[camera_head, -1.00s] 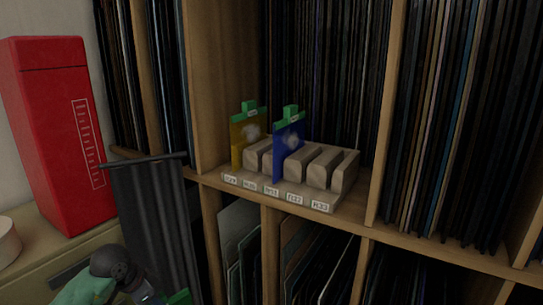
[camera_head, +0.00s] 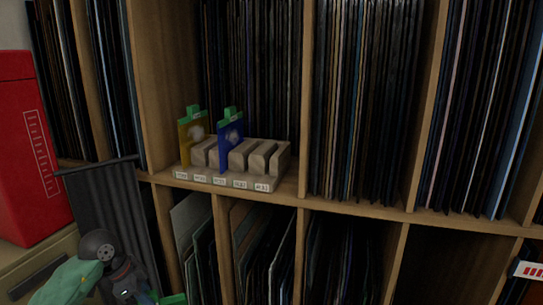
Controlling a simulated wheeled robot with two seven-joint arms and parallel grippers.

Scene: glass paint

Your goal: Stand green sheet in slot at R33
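A slotted wooden rack (camera_head: 226,182) stands on the shelf with a row of small white labels along its front. The rightmost label (camera_head: 262,187) seems to read R33, and the slot behind it is empty. A yellow sheet (camera_head: 190,152) and a blue sheet (camera_head: 231,147), each with a green top tab, stand upright in slots further left. My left arm (camera_head: 98,245) enters at the bottom left, its fingertips hidden below the frame. A small green piece (camera_head: 173,299) shows beside it at the bottom edge; whether this belongs to the green sheet is unclear. My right gripper is not in view.
Shelf dividers (camera_head: 305,100) stand right of the rack, with tightly packed records beyond. A dark hanging cloth (camera_head: 105,200) and a red box (camera_head: 25,150) are at the left. A white card with red marks (camera_head: 528,269) shows at the right edge.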

